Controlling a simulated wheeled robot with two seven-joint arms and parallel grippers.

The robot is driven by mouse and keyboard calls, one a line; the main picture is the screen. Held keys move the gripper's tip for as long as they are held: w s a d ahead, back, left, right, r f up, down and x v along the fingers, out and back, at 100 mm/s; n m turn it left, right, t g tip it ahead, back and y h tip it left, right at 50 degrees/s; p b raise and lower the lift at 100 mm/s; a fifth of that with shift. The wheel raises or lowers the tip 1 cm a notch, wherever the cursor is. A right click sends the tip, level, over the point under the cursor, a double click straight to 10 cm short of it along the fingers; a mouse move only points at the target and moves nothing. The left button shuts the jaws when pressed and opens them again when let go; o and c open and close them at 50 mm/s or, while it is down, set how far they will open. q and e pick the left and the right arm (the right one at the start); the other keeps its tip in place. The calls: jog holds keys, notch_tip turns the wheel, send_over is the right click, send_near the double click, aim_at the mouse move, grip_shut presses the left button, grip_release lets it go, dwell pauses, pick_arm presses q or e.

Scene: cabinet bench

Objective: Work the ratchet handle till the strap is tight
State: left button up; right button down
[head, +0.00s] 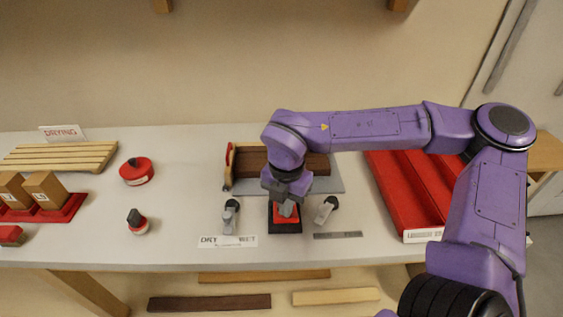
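My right gripper (285,198) points down over the front middle of the bench, right above a small red part (287,211) on a black square base (285,228). Whether its fingers touch or hold the red part I cannot tell. Behind it a dark brown wooden block (252,160) lies on a grey plate (334,185), with a red and tan upright piece (229,165) at its left end. My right arm hides part of the block. I cannot make out a strap or ratchet handle for certain. My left gripper is out of view.
Grey and black tools lie left (231,214) and right (326,210) of the black base. A DRY/WET label (227,241) is at the front edge. A red ribbed tray (396,190) stands right. A red round can (136,171), a slatted rack (62,157) and boxes (46,189) stand left.

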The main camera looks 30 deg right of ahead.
aim_at(286, 222)
jog(key=shift+s+a+f+b, duration=0.1)
jog(key=shift+s+f+b, duration=0.05)
jog(key=shift+f+b, duration=1.1)
jog(key=shift+s+a+f+b, duration=0.15)
jog(key=shift+f+b, duration=0.55)
jog(key=shift+f, duration=0.95)
jog(key=r+p, duration=0.4)
jog(key=r, duration=0.1)
jog(key=w+r+p, duration=0.1)
jog(key=r+p, duration=0.1)
jog(key=p, duration=0.1)
jog(key=shift+d+r, duration=0.3)
jog(key=shift+d, duration=0.05)
jog(key=shift+f, duration=0.25)
